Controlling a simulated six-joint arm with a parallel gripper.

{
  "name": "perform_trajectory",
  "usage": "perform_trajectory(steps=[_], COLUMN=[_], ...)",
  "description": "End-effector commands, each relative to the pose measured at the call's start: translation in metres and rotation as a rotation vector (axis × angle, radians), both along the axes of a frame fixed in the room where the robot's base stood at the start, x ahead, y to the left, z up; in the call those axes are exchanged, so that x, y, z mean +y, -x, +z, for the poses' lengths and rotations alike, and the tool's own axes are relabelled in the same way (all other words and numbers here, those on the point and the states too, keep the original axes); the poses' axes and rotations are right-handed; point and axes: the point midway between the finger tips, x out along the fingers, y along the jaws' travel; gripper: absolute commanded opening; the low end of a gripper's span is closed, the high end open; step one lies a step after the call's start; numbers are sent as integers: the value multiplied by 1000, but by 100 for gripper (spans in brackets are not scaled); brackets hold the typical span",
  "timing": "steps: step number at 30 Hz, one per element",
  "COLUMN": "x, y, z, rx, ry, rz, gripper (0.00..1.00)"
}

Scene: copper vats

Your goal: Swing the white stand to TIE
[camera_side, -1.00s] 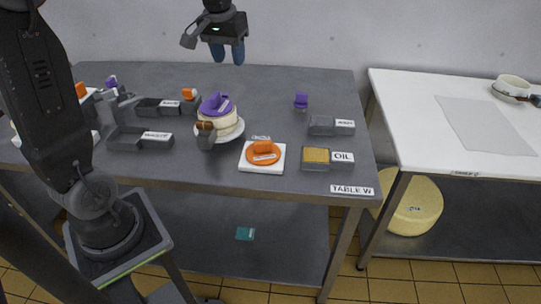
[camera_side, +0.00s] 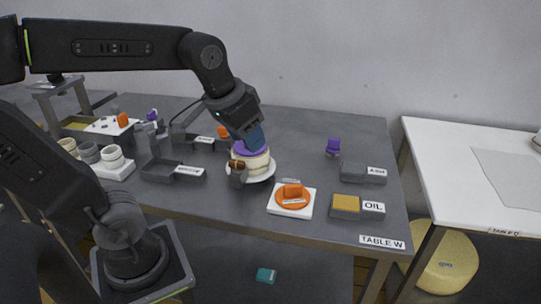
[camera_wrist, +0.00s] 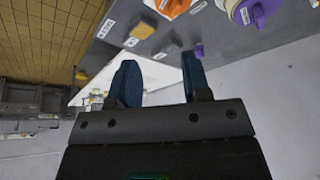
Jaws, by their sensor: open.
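A round white stand (camera_side: 262,174) sits mid-table, carrying a cream, layered round piece with a purple top (camera_side: 247,147). A small brown-and-orange piece and a dark grey block show at its left front. The purple top also shows at the upper right of the wrist view (camera_wrist: 248,12). My gripper (camera_side: 254,139) is just above and in front of the purple top in the side view; I cannot tell whether it touches. In the wrist view, the two blue fingers of my gripper (camera_wrist: 160,75) are apart with nothing held between them. I cannot read a TIE label.
A white square with an orange disc and block (camera_side: 291,198) lies to the right front. The OIL tray (camera_side: 346,205), ASH tray (camera_side: 361,173) and purple block (camera_side: 333,147) stand further right.

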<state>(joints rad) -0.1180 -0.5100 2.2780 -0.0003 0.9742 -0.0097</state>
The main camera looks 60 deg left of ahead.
Motion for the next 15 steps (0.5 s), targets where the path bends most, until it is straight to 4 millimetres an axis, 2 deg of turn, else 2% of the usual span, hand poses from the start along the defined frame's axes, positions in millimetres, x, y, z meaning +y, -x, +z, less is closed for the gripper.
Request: perform_trajectory(steps=[1,3,8,12,15], x=[15,34,88,144,186], y=[-21,-45,-96,-133,-153], z=[4,9,7,-7,-23], rx=[36,74,161,235,285], ry=[6,15,41,73,99], rz=[47,102,225,334,407], gripper=[44,44,44,44,44])
